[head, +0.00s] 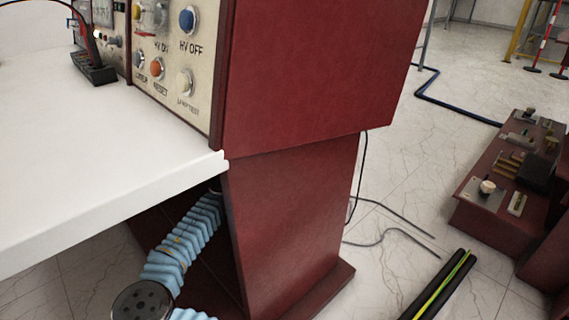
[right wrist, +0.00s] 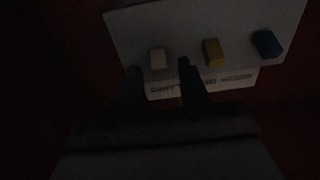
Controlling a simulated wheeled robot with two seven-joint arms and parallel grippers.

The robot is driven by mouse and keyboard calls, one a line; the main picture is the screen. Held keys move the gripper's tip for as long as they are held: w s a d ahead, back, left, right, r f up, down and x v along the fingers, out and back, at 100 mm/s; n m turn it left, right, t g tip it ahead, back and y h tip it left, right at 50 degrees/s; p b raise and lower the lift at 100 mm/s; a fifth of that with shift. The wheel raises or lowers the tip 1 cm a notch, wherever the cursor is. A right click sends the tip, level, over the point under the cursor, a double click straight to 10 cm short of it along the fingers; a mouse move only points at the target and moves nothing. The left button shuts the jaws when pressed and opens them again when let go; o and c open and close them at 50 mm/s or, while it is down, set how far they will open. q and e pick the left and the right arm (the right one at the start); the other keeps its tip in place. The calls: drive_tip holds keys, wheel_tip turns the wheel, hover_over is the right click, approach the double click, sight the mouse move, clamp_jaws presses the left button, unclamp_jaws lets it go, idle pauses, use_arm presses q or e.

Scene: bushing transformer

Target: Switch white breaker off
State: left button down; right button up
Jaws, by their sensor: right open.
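The white breaker (right wrist: 157,58) shows in the dark right wrist view as a small pale switch on a light grey panel (right wrist: 133,28). My right gripper (right wrist: 160,72) is open and empty. Its two dark fingertips are just below the white breaker in the picture, one to each side of it. I cannot tell whether either finger touches it. The white breaker is not seen in the head view. My left gripper is in neither view.
A yellow breaker (right wrist: 212,52) and a blue breaker (right wrist: 266,43) sit right of the white one, above a label strip (right wrist: 235,80). In the head view, a red cabinet (head: 310,75) stands beside a white tabletop (head: 90,150); a button panel (head: 170,50) faces the table.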

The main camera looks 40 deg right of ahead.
drive_tip(key=shift+c, duration=0.4)
clamp_jaws()
